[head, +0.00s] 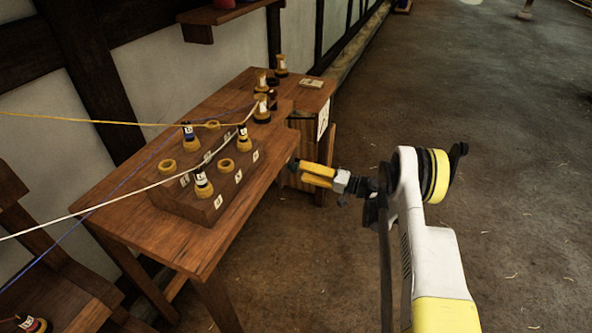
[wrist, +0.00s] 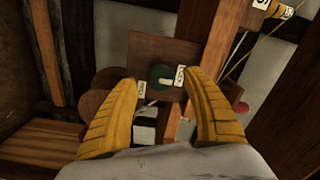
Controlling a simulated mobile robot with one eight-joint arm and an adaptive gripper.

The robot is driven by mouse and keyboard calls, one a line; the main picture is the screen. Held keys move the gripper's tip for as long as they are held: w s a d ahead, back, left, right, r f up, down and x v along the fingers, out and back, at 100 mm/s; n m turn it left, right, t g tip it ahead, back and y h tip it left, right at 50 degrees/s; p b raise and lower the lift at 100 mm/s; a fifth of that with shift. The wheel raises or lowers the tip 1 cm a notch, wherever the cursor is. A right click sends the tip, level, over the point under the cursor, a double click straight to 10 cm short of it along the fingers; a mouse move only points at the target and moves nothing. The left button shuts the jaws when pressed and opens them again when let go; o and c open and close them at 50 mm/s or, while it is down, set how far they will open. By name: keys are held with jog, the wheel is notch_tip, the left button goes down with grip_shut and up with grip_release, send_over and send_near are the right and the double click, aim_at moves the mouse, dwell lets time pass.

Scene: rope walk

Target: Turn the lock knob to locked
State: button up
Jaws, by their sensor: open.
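The lock knob (wrist: 160,72) is a dark green disc with a pale bar on a brown wooden panel (wrist: 185,52), in the wrist view. The bar lies roughly sideways, its right end near a white label (wrist: 180,76). Another white label (wrist: 143,85) sits left of it. The lettering is too small to read surely. My gripper (wrist: 165,82) is open, with one yellow finger on each side of the knob and nothing held. Whether a finger touches the knob cannot be told. In the head view my gripper (head: 304,172) is beside the table's right edge; the knob is not clearly visible there.
A wooden table (head: 128,215) carries a peg block (head: 215,211) with several bobbins and rings. Yellow, white and blue cords stretch left from it. More bobbins stand at the back. Floor at right is clear.

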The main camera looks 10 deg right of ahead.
jog(key=v, duration=0.8)
jog(key=shift+s+d, duration=0.1)
jog(key=shift+s, duration=0.05)
jog(key=w+a+r+g+h, duration=0.25)
jog(key=a+r, duration=0.25)
jog(key=r, duration=0.6)
jog(key=s+a+r+g+h, duration=0.1)
jog(key=s+a+r+h, duration=0.4)
jog(key=s+r, duration=0.4)
jog(key=s+r+n+h, duration=0.1)
jog(key=s+r+h, duration=0.1)
jog(key=s, duration=1.2)
jog(key=s+r+n+h, duration=0.1)
jog(key=s+h, duration=0.4)
jog(key=s, duration=0.9)
jog(key=shift+d+r+n, duration=0.25)
jog(key=shift+r+n, duration=0.1)
jog(key=shift+n, duration=0.15)
